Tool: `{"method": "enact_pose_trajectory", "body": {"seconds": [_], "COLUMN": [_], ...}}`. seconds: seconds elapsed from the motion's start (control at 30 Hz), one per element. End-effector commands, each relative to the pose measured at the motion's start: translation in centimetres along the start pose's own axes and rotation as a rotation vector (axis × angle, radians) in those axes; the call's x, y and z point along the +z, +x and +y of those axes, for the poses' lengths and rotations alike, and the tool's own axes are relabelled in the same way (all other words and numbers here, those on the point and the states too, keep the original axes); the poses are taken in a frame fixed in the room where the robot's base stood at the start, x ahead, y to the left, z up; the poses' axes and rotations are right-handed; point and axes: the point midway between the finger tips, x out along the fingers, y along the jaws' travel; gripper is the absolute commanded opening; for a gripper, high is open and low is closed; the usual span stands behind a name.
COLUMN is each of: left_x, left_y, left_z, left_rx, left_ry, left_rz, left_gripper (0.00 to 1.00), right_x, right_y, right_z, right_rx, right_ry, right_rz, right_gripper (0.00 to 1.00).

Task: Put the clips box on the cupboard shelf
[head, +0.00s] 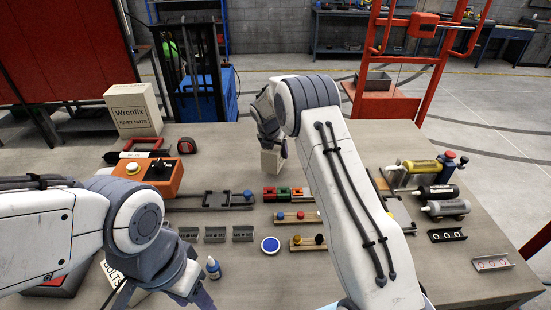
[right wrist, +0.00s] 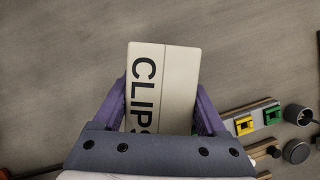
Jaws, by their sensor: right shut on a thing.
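The clips box (right wrist: 163,85), a pale box with dark "CLIPS" lettering, lies between the purple fingers of my right gripper (right wrist: 163,103) in the right wrist view. In the head view the box (head: 271,161) hangs below my right gripper (head: 270,143), near the table's far edge. I cannot tell whether it touches the tabletop. A cupboard shelf is not clearly visible; a large red cabinet-like body (head: 65,45) stands at the back left.
An orange frame trolley (head: 385,107) is beyond the table.

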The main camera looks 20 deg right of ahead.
Motion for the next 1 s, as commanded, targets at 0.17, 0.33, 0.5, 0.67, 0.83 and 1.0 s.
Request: {"method": "enact_pose_trajectory", "body": {"seconds": [0.17, 0.33, 0.5, 0.67, 0.83, 1.0], "left_x": [-0.1, -0.1, -0.1, -0.1, -0.1, -0.1], "left_y": [-0.9, -1.5, -1.3, -1.2, -1.2, -1.3], "left_z": [0.1, 0.1, 0.1, 0.1, 0.1, 0.1], "left_rx": [0.0, 0.0, 0.0, 0.0, 0.0, 0.0], "left_ry": [0.0, -0.001, -0.001, -0.001, -0.001, -0.001], "left_rz": [0.0, 0.0, 0.0, 0.0, 0.0, 0.0], "left_gripper": [0.5, 0.5, 0.5, 0.5, 0.5, 0.5], "right_x": [-0.7, -1.4, -1.4, -1.6, -1.6, -1.6], "right_y": [1.7, 3.5, 3.6, 3.9, 3.9, 3.7], "right_z": [-0.1, 0.0, 0.0, 0.0, -0.1, -0.1], "right_rx": [-0.002, 0.001, 0.002, 0.001, 0.0, 0.001], "right_ry": [-0.002, 0.0, 0.0, 0.0, 0.0, 0.0], "right_rz": [0.002, -0.001, -0.002, -0.001, 0.0, 0.0], "right_gripper": [0.05, 0.05, 0.05, 0.05, 1.0, 1.0]}}
